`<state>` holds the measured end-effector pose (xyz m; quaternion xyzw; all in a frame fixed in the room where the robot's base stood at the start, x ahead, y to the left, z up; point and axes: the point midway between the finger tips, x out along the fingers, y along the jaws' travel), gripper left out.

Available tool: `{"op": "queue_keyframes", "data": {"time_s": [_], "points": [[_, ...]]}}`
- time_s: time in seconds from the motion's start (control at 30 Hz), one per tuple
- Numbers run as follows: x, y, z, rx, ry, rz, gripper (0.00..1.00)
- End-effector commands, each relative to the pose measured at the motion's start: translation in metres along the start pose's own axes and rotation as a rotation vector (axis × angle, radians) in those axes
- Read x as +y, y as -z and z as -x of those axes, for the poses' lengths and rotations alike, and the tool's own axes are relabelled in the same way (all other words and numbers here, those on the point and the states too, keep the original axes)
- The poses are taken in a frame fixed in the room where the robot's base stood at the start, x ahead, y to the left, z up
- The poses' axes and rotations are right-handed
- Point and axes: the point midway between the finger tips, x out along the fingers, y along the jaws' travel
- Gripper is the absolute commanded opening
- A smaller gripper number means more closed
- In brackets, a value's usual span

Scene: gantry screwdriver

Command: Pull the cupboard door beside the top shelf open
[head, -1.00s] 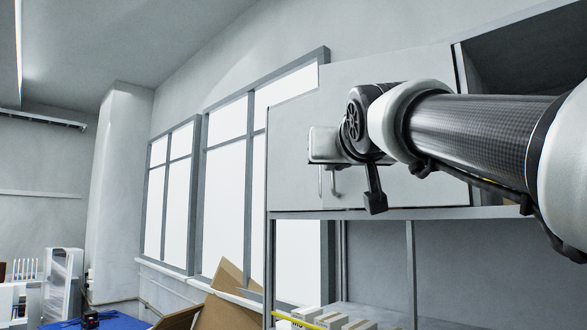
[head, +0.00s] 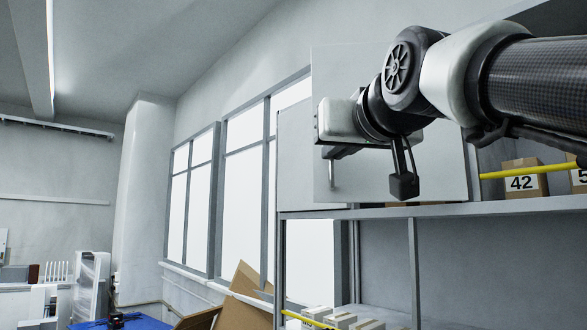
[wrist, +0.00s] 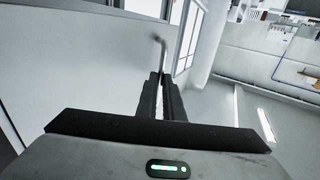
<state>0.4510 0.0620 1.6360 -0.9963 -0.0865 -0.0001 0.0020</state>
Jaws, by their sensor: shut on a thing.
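The cupboard door (head: 440,165) is a flat pale grey panel beside the top shelf (head: 540,209). Its left edge stands out from the cupboard front (head: 296,160), so it appears partly open. My gripper (head: 330,152) is at the door's lower left, shut on the metal bar handle (head: 331,175). In the wrist view, the handle (wrist: 162,48) rises from between the dark fingers of my gripper (wrist: 160,90), and the door (wrist: 75,60) fills the left side. My wrist and arm hide much of the door and the cupboard interior.
Boxes, one marked 42 (head: 524,178), stand on the top shelf behind a yellow bar (head: 530,171). The lower shelf holds more boxes (head: 340,319). Windows (head: 243,185) and leaning cardboard (head: 243,285) are at left.

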Motion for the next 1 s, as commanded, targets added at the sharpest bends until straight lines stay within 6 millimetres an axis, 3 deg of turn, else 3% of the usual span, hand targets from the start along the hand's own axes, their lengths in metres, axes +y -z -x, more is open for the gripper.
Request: {"op": "queue_keyframes", "data": {"time_s": [0.37, 0.7, 1.0], "points": [[0.006, -0.001, 0.058, -0.001, 0.236, -0.004, 0.00], [0.028, 0.001, 0.120, -0.002, 0.518, -0.001, 0.00], [0.048, 0.000, 0.150, -0.003, 0.583, 0.001, 0.00]]}}
